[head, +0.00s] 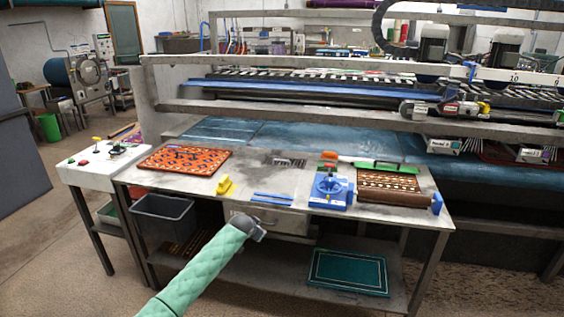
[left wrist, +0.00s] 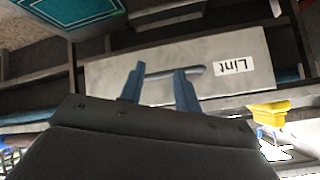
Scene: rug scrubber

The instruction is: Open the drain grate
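A small dark slotted grate (head: 290,162) lies in the grey worktop, toward its back edge; it looks flat. My left gripper (head: 259,233) is below the worktop's front edge, in front of a grey drawer (head: 285,221) and away from the grate. In the left wrist view my left gripper (left wrist: 160,78) has its two blue fingers apart. They point at the bar handle (left wrist: 198,70) of the drawer front (left wrist: 240,50), labelled "Lint". I cannot tell whether they touch the handle. The grate is not seen in the left wrist view. My right gripper is not in view.
On the worktop are an orange patterned rug piece (head: 185,159), a yellow object (head: 224,186), two blue strips (head: 272,198), a blue fixture (head: 329,191) and a brown rug roll (head: 389,187). A dark bin (head: 163,216) hangs below left. Clear worktop surrounds the grate's left side.

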